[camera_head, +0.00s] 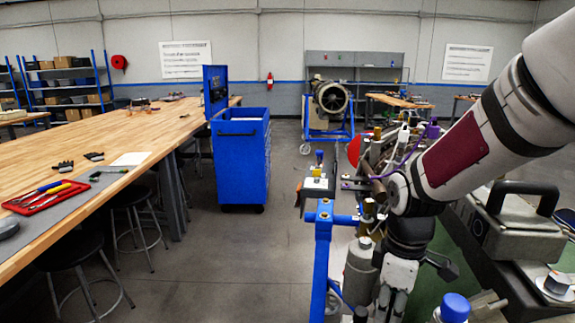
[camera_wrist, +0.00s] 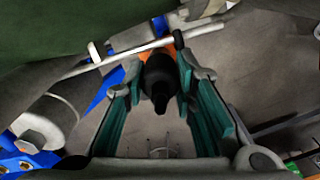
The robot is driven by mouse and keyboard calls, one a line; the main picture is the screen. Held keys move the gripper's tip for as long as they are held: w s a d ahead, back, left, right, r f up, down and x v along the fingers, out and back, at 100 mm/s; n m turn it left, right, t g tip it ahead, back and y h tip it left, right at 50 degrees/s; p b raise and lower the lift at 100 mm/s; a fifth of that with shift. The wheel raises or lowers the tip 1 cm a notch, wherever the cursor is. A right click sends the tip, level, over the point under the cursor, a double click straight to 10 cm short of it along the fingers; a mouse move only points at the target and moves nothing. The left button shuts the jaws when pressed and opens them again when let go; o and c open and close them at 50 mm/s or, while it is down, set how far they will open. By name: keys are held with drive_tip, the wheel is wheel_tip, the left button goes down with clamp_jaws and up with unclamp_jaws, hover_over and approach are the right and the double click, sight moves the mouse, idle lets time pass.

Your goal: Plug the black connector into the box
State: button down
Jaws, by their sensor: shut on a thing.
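The black connector (camera_wrist: 159,78) shows in the wrist view between the two teal-padded fingers of my gripper (camera_wrist: 158,62). The gripper is shut on it, with the connector's narrow end toward the camera. Part of an orange piece (camera_wrist: 145,52) shows just behind the connector; I cannot tell whether they touch. In the head view my gripper (camera_head: 396,290) points down beside the turbine stand, and its fingertips and the connector cannot be made out there. I cannot tell which part is the box that takes the connector; no socket shows clearly.
The blue stand frame (camera_head: 322,250) and a grey cylinder (camera_head: 360,270) are close left of my gripper. A grey-green case (camera_head: 515,235) with a black handle stands to the right.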

sight(391, 304)
drive_tip(key=shift+r+p, duration=0.4)
drive_tip(key=shift+r, duration=0.3)
drive_tip(key=shift+r+p, duration=0.9)
drive_tip(key=shift+r, duration=0.5)
